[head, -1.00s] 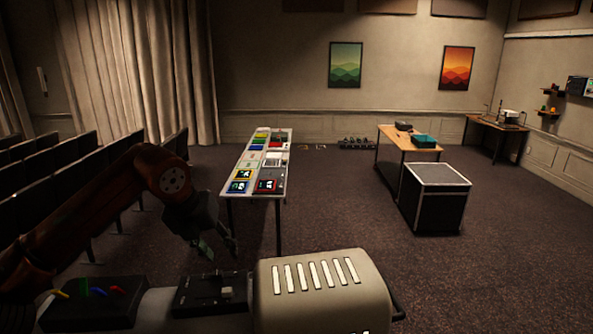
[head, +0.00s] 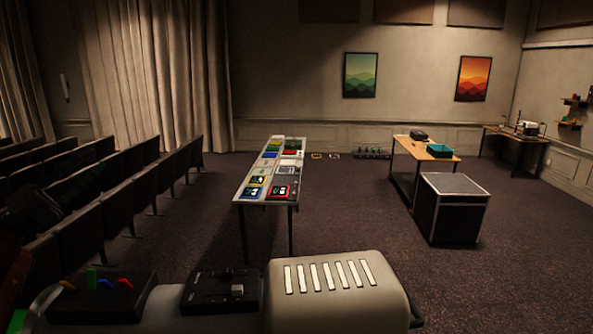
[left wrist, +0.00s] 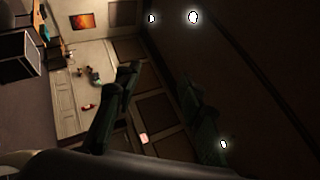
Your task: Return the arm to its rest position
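My left arm (head: 12,262) is a dark reddish shape at the left edge of the head view, low down. The left gripper (head: 38,212) is a dark shape in front of the seats there, hard to make out. In the left wrist view the left gripper (left wrist: 158,100) shows two dark greenish fingers spread well apart, with nothing between them. That view is tilted and looks past the fingers at the room's wall and ceiling lights. My right gripper is in neither view.
A narrow table (head: 239,199) with several coloured devices stands ahead. A black case (head: 452,215) and a wooden table (head: 408,146) stand to its right. Rows of dark seats (head: 88,232) fill the left. The carpet between the narrow table and the case is clear.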

